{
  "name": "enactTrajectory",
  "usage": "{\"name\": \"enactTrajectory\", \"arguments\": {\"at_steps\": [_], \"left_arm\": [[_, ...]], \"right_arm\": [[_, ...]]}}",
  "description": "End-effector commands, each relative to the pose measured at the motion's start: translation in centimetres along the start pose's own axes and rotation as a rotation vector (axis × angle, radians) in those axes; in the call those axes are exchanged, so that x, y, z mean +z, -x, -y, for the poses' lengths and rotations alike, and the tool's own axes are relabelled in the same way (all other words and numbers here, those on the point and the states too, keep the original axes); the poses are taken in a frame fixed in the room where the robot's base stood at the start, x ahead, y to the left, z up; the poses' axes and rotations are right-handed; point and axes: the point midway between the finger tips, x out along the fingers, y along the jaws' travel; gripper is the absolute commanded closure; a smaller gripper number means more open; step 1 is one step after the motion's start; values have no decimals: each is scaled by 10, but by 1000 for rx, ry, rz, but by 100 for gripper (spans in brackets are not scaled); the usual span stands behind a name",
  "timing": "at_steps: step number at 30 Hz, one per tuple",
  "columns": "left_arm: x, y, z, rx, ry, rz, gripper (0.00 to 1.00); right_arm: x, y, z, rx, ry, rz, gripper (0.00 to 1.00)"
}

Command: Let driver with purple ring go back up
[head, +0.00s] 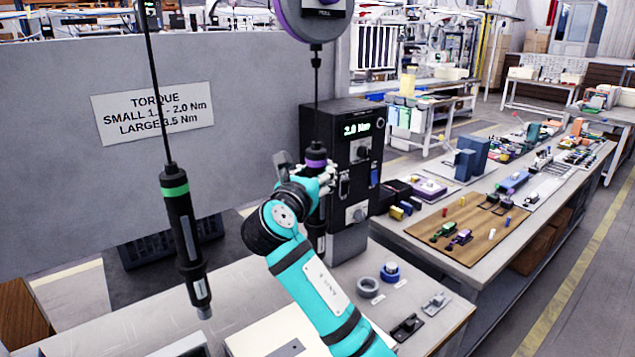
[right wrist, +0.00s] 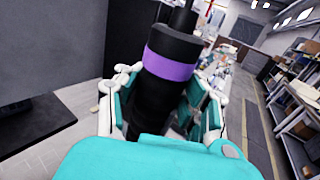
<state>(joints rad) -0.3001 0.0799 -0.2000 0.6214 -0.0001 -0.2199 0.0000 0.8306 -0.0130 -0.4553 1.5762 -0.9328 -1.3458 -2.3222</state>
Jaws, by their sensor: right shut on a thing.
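The driver with the purple ring (head: 316,163) hangs upright on a cable below a purple-rimmed balancer (head: 313,18) in the head view. My right gripper (head: 318,180) is shut around its black body, just below the ring. In the right wrist view the driver's purple ring (right wrist: 171,64) shows close up, with the fingers of my right gripper (right wrist: 160,105) on both sides of the body. The driver's lower end shows partly behind my arm in the head view. A second driver with a green ring (head: 183,235) hangs free at the left. My left gripper is out of view.
A black torque controller box (head: 345,130) reading 2.0 Nm stands just behind the held driver. A grey panel with a torque sign (head: 152,112) is at the left. Tape rolls (head: 390,273) and small parts lie on the bench. A wooden board (head: 465,232) with parts lies to the right.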

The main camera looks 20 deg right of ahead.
Motion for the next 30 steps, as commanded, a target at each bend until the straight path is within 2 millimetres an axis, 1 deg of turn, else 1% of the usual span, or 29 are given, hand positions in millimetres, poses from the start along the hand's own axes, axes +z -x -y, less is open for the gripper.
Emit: {"name": "enactTrajectory", "arguments": {"at_steps": [4, 11, 12, 19, 20, 25, 26, 30], "left_arm": [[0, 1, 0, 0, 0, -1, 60], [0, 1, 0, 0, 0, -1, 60], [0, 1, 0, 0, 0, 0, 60], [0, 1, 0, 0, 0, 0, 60], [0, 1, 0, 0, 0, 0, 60], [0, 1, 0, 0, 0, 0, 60], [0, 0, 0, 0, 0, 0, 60], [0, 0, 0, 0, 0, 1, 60]], "right_arm": [[6, 0, 0, 0, 1, -3, 100], [7, 0, 0, -1, 1, -3, 100], [7, 0, 0, -1, 1, -3, 65], [7, 0, 0, -1, 1, -2, 35], [7, 0, 0, -1, 1, -2, 33], [8, 0, 0, -1, 1, -1, 33], [4, 0, 0, -2, 4, -8, 30], [5, 0, 0, -1, 3, -6, 12]]}}
